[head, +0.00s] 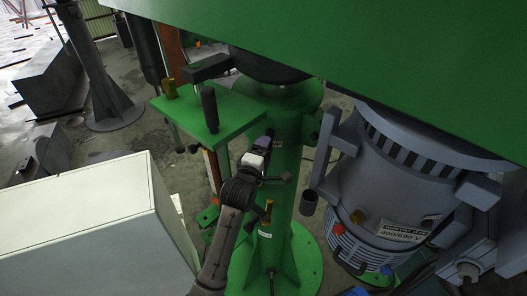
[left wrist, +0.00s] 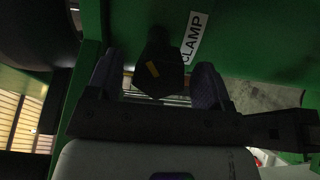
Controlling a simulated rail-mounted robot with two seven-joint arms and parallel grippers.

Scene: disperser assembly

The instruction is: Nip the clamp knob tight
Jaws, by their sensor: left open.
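The clamp knob (left wrist: 160,68) is a dark knob with a yellow mark, seen in the left wrist view against a green surface, beside a white label (left wrist: 192,37) reading CLAMP. My left gripper (left wrist: 157,80) is open, with one finger on each side of the knob. I cannot tell whether either finger touches it. In the head view my left gripper (head: 276,157) is at the upper part of the green column (head: 290,145). The knob cannot be made out there. My right gripper is not in view.
A large green body (head: 380,55) overhangs the top right. A blue-grey motor (head: 385,185) stands right of the column. A green bracket plate (head: 215,115) with a dark handle (head: 209,105) is left of the gripper. A pale cabinet (head: 95,225) fills the lower left.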

